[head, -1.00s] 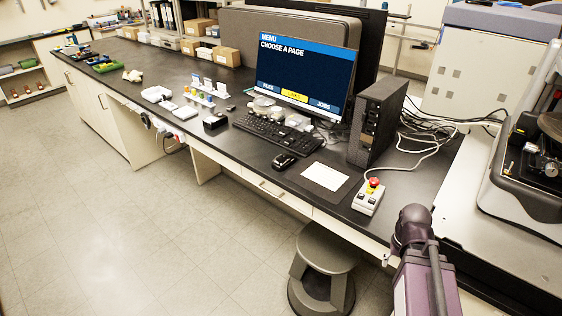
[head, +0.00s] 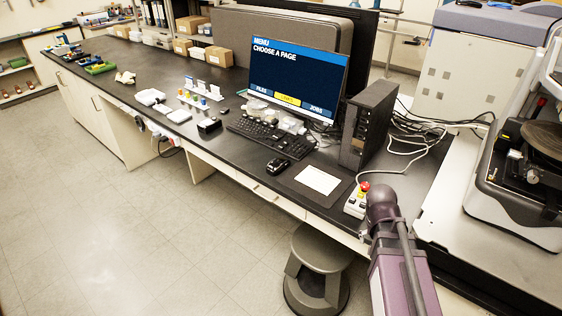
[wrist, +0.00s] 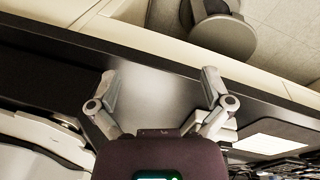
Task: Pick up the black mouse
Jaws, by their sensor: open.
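The black mouse (head: 278,166) lies on the dark bench, in front of the black keyboard (head: 272,137) and left of a dark mat with a white sheet (head: 318,180). I cannot make out the mouse in the wrist view. My gripper (wrist: 159,82) is open and empty in the wrist view, its two fingers spread over the bench edge. The white sheet also shows there at the right (wrist: 270,144). In the head view part of my arm shows at the lower right, but the gripper is hidden.
A control box with a red button (head: 356,202) stands by the bench's front edge, partly behind my arm. A black computer tower (head: 367,125) and a monitor (head: 292,80) stand behind. A grey stool (head: 316,275) stands below the edge. Open floor lies to the left.

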